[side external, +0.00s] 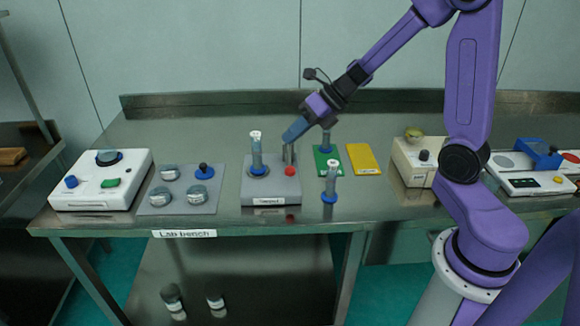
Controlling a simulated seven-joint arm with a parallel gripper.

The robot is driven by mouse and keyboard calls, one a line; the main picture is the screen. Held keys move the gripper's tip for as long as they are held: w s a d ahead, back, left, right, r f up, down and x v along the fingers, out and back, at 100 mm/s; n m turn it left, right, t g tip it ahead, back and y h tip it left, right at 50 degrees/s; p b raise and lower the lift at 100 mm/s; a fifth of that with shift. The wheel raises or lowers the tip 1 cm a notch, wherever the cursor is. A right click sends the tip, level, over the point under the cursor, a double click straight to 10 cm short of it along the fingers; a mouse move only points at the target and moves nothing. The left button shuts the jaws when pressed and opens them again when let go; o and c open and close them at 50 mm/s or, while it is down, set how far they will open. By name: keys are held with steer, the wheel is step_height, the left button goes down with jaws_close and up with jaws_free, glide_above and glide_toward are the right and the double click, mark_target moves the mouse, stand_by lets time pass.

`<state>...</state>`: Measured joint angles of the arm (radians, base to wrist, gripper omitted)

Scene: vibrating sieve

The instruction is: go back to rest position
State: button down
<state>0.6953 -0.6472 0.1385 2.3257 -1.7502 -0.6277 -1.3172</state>
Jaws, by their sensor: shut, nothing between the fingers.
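My gripper (290,137) is shut and empty. It is low over the lab bench, pointing down and left. Its tip is close to a short grey post on the grey device (270,192), which has a red button (291,171); I cannot tell whether they touch. A clear tube with a white cap (256,148) stands upright on the left of this device in a blue ring. My purple arm reaches in from the right.
A white device (101,182) and a grey plate (179,201) with round metal pieces stand left. A capped tube (331,180) stands at the front, near a green plate (321,161) and a yellow plate (363,159). A beige device (408,172) and a white device (527,188) are right.

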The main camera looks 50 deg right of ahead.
steer(key=s+a+r+m+t+h, duration=0.25)
steer(key=s+a+m+h, duration=0.2)
steer(key=m, duration=1.05)
steer(key=s+f+m+g+h, duration=0.2)
steer(key=s+m+g, duration=0.6)
steer(key=s, duration=1.6)
steer(key=shift+d+f+m, duration=0.2)
steer(key=shift+f+m, duration=0.15)
steer(key=shift+m, duration=0.45)
